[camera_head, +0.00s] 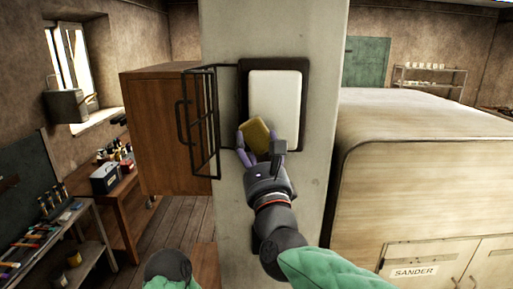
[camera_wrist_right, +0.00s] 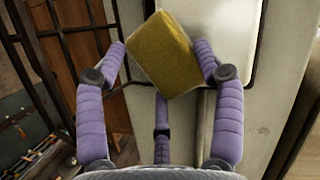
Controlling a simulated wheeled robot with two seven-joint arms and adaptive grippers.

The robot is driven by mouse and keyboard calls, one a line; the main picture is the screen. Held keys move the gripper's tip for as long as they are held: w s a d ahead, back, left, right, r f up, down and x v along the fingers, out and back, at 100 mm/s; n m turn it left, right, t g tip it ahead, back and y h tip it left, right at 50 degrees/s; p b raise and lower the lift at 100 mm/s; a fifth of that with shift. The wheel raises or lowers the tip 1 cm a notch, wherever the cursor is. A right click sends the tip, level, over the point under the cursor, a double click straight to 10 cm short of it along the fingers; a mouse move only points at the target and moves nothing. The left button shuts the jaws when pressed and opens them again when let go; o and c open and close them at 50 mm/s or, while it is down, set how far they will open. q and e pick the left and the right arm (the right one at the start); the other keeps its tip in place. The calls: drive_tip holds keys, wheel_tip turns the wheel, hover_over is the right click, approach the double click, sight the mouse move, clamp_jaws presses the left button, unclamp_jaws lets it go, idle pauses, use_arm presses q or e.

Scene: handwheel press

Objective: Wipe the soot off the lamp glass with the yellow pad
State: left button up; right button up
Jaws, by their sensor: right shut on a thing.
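The lamp glass (camera_head: 274,97) is a pale panel in a dark frame on the concrete pillar; I see no clear dark soot on it. In the right wrist view the glass (camera_wrist_right: 232,30) shows behind the pad. My right gripper (camera_head: 259,142) is shut on the yellow pad (camera_head: 255,136), which is tilted and in front of the lower left of the glass. The right wrist view shows the pad (camera_wrist_right: 161,52) between purple fingers. I cannot tell if the pad touches the glass. A green sleeve and dark joint of mine show at the bottom; my left gripper is not in view.
A black wire guard (camera_head: 200,120) stands swung open at the left of the lamp, beside a wooden cabinet (camera_head: 152,130). A large beige machine labelled SANDER (camera_head: 420,170) stands at the right. Workbenches with tools (camera_head: 125,195) are at the left.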

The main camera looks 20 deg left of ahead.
drive_tip(key=shift+w+a+b, duration=0.25)
drive_tip(key=shift+w+b, duration=0.25)
drive_tip(key=shift+w, duration=0.4)
drive_tip(key=d+b, duration=0.1)
drive_tip(key=b, duration=0.1)
drive_tip(key=d+b, duration=0.1)
drive_tip(key=d, duration=0.1)
drive_tip(key=shift+w+f+b, duration=0.15)
drive_tip(key=shift+w+b, duration=0.2)
drive_tip(key=shift+w+d+b, duration=0.1)
drive_tip(key=shift+d+b, duration=0.25)
drive_tip(key=shift+d, duration=0.1)
drive_tip(key=shift+w+b, duration=0.1)
drive_tip(key=shift+b, duration=0.4)
drive_tip(key=shift+a+r, duration=0.2)
drive_tip(key=shift+a, duration=0.25)
drive_tip(key=shift+s+a, duration=0.25)
drive_tip(key=shift+a, duration=0.5)
drive_tip(key=shift+s+a, duration=0.25)
drive_tip(key=shift+a, duration=0.5)
drive_tip(key=shift+f, duration=0.1)
